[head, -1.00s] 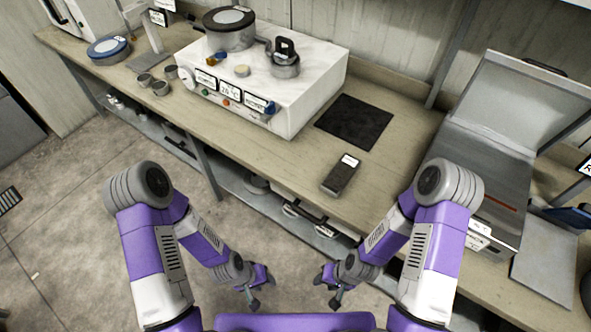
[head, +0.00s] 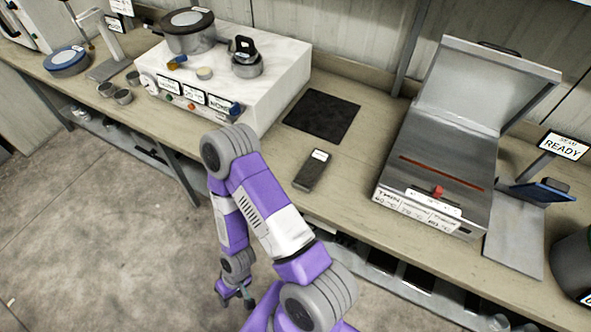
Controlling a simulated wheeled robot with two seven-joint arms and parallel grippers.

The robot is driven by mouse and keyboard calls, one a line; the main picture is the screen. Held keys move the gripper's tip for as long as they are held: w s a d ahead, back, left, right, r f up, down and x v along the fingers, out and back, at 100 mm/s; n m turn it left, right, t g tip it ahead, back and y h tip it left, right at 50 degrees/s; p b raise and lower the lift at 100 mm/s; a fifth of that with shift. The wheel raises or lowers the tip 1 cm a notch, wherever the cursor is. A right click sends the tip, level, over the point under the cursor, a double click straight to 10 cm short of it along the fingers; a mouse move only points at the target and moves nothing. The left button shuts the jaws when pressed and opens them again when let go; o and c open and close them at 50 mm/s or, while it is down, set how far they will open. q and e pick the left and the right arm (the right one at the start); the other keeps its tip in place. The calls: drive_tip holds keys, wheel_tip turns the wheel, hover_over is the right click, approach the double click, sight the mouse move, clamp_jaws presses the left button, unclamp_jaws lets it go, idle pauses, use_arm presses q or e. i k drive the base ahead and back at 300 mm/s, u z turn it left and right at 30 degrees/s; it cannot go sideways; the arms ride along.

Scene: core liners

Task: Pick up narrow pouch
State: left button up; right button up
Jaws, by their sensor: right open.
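A dark, narrow, flat item with a white label (head: 311,171) lies on the bench near its front edge. It is the only thing here that looks like the narrow pouch; I cannot read its label. My right gripper (head: 236,297) hangs low over the floor, in front of the bench. It is open and empty, below and to the left of the dark item, well apart from it. My left gripper is not in view.
A black mat (head: 321,116) lies behind the item. A white instrument box (head: 285,72) stands to the left. An open-lidded sealer (head: 415,185) stands to the right, with a "READY" sign (head: 563,146) beyond. Bench around the item is clear.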

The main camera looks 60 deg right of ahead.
sight(308, 177)
drive_tip(key=k, duration=0.9)
drive_tip(key=z, duration=1.05)
drive_tip(key=i, duration=0.4)
drive_tip(key=z, duration=0.05)
